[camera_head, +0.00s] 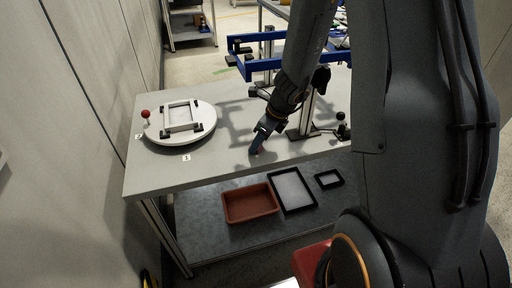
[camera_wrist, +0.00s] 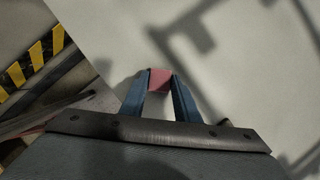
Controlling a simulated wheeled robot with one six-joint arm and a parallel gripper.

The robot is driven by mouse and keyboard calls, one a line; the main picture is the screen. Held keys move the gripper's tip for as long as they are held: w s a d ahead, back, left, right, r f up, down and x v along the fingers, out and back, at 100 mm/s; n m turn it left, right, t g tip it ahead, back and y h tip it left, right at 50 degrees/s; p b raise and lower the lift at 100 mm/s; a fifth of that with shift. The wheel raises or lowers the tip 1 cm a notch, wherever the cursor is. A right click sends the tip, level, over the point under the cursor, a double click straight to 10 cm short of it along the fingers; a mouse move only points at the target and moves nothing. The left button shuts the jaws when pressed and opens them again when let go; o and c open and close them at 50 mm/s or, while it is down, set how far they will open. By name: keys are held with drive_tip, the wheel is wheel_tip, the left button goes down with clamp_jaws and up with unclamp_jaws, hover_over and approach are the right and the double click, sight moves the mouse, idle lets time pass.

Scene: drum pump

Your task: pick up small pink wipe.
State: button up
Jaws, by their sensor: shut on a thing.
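The small pink wipe (camera_wrist: 161,80) is a pink block between the two blue fingertips in the wrist view. My gripper (camera_wrist: 160,92) is shut on it. In the head view my gripper (camera_head: 257,146) points down at the grey table top near its front edge. Only a speck of the pink wipe (camera_head: 258,151) shows there, at the fingertips. I cannot tell whether the wipe touches the table.
A round white turntable (camera_head: 180,137) with a square frame and a red-knobbed lever (camera_head: 145,114) stands left on the table (camera_head: 226,155). A blue frame (camera_head: 240,47) is behind. A red-brown tray (camera_head: 249,216) and black-rimmed trays (camera_head: 308,200) lie on the lower shelf.

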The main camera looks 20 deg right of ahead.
wheel_tip(320, 180, up, 10)
drive_tip(key=p, duration=0.1)
drive_tip(key=shift+p, duration=0.4)
